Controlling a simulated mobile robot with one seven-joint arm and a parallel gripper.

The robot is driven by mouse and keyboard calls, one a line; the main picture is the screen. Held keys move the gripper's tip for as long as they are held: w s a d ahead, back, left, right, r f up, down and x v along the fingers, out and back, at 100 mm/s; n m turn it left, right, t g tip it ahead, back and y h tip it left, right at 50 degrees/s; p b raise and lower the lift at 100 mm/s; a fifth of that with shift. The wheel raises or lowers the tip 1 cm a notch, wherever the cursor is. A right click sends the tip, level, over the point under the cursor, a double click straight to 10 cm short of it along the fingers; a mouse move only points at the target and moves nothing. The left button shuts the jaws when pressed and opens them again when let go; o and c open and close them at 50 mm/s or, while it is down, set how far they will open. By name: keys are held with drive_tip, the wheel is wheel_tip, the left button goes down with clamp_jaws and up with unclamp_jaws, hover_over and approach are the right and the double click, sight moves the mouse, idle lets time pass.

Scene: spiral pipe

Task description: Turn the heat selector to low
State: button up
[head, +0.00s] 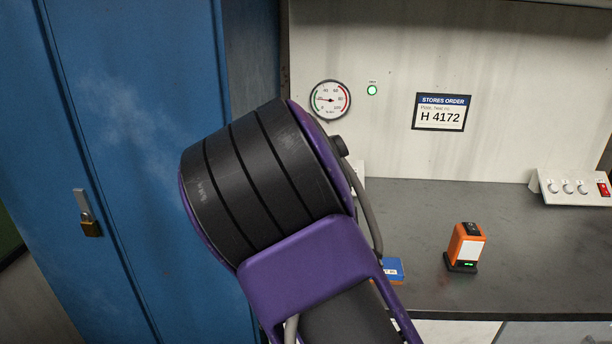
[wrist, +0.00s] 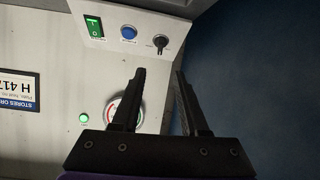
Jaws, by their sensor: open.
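A black rotary knob (wrist: 160,43), likely the heat selector, sits on a light grey control panel (wrist: 108,12) in the wrist view. Small marks around it are too small to read, and its setting cannot be told. My gripper (wrist: 157,72) is open and empty. Its two black fingers point toward the panel, with the knob beyond the tips and roughly between them; they look apart from it. In the head view my arm hides the gripper and the knob.
Beside the knob are a blue button (wrist: 128,33) and a green rocker switch (wrist: 94,26). A gauge (head: 330,100) and a sign (head: 441,112) are on the wall. An orange device (head: 465,247) and a white switch box (head: 573,187) stand on the worktop. A blue cabinet (head: 130,120) is left.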

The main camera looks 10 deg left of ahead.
drive_tip(key=x, duration=1.3)
drive_tip(key=shift+w+f, duration=0.25)
drive_tip(key=shift+w, duration=0.1)
clamp_jaws()
